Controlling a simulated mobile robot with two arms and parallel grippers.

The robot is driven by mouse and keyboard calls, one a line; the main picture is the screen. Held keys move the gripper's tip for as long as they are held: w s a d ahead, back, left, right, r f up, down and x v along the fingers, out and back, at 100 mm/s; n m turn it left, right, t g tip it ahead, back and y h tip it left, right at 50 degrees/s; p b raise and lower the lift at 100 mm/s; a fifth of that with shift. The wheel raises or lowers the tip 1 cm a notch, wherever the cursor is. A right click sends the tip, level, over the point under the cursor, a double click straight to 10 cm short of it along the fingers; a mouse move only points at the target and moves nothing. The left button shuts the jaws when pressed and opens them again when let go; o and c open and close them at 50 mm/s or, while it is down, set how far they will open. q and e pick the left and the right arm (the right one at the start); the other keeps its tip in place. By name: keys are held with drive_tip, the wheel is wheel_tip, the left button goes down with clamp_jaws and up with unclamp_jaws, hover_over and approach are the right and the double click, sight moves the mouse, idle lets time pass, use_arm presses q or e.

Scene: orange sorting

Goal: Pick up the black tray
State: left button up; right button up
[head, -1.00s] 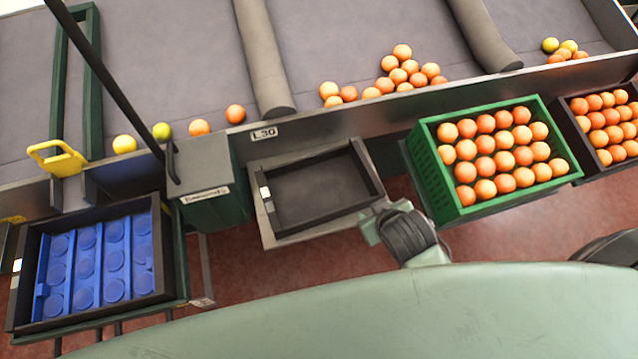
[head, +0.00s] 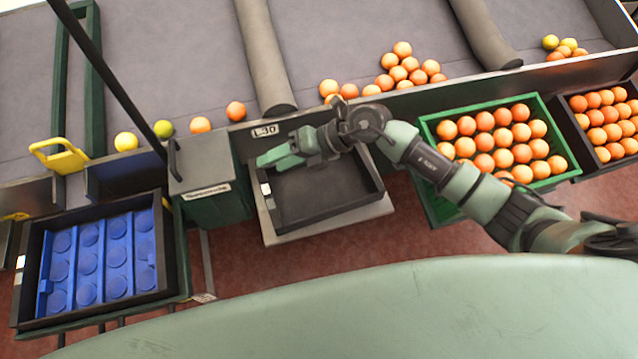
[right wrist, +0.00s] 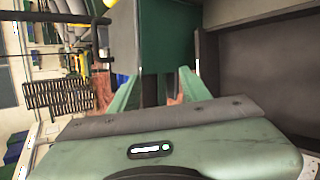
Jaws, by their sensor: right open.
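The empty black tray (head: 320,205) sits on a light shelf below the conveyor, under the L30 label, in the head view. My right gripper (head: 262,160) is above the tray's far left part, its green fingers pointing left past the far left corner. It is open, with nothing held. In the right wrist view the two green fingers (right wrist: 158,88) are spread apart, and the tray (right wrist: 262,85) shows at the right. My right forearm hides part of the tray's far wall. My left gripper is not in view.
A green crate of oranges (head: 432,185) stands right of the tray, partly behind my arm. A dark green box (head: 215,205) stands close to the tray's left. A black crate with a blue insert (head: 170,240) is further left. Fruit lies on the grey conveyor (head: 180,60).

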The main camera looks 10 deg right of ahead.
drive_tip(key=w+d+f+n+g+h, duration=0.15)
drive_tip(key=d+f+h, duration=0.45)
drive_tip(key=d, duration=0.6)
drive_tip(key=g+h, duration=0.1)
drive_tip(key=h, duration=0.3)
hover_over(367, 164)
drive_tip(key=shift+s+a+f+m, duration=0.15)
drive_tip(key=shift+a+f+m, duration=0.1)
drive_tip(key=shift+a+m, duration=0.15)
drive_tip(key=shift+h, duration=0.3)
drive_tip(key=f, duration=0.2)
drive_tip(key=f+p, duration=0.1)
drive_tip(key=f, duration=0.3)
drive_tip(key=shift+w+d+f+p, duration=0.2)
drive_tip(key=shift+d+f+p, duration=0.05)
drive_tip(key=shift+d+p, duration=0.15)
drive_tip(key=shift+f, duration=0.55)
clamp_jaws()
